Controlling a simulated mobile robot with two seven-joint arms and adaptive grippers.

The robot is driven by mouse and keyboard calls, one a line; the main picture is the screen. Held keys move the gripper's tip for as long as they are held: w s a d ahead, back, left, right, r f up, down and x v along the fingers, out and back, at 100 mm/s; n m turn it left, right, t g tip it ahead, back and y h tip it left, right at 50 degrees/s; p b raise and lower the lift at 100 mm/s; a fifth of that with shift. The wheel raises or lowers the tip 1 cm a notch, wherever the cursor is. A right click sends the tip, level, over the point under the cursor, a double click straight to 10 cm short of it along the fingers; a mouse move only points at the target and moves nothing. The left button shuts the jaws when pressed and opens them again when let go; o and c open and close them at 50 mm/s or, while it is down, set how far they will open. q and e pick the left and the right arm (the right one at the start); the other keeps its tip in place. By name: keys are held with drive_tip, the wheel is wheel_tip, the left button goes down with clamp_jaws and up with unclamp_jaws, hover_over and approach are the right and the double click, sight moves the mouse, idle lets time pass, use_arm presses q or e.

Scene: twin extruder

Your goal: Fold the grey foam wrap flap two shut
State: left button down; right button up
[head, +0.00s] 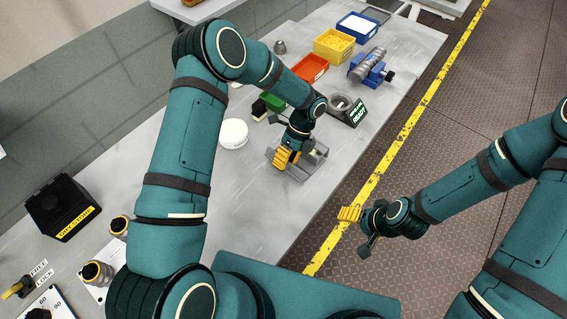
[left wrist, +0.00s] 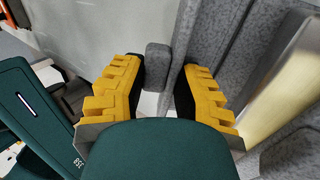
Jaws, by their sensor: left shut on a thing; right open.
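The grey foam wrap (head: 292,173) lies on the bench, mostly behind my left gripper in the head view. In the left wrist view, speckled grey foam walls (left wrist: 219,35) fill the right side, with a shiny brass-coloured piece (left wrist: 284,90) between them. My left gripper (head: 284,159) points down at the wrap. Its yellow fingers are shut on a small dark grey tab (left wrist: 158,62). I cannot tell which flap the tab belongs to. My right gripper (head: 349,214) is open and empty, out past the bench edge above the floor.
A white round container (head: 233,133) is to the left. The bench front (head: 262,215) is clear.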

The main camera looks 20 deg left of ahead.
use_arm(q)
drive_tip(key=shift+w+d+r+g, duration=0.1)
drive_tip(key=shift+w+r+g, duration=0.1)
drive_tip(key=shift+w+g, duration=0.1)
idle(0.4)
drive_tip(key=c, duration=0.8)
unclamp_jaws()
drive_tip(key=v, duration=1.2)
drive_tip(key=shift+d, duration=0.15)
drive_tip(key=shift+c, duration=0.5)
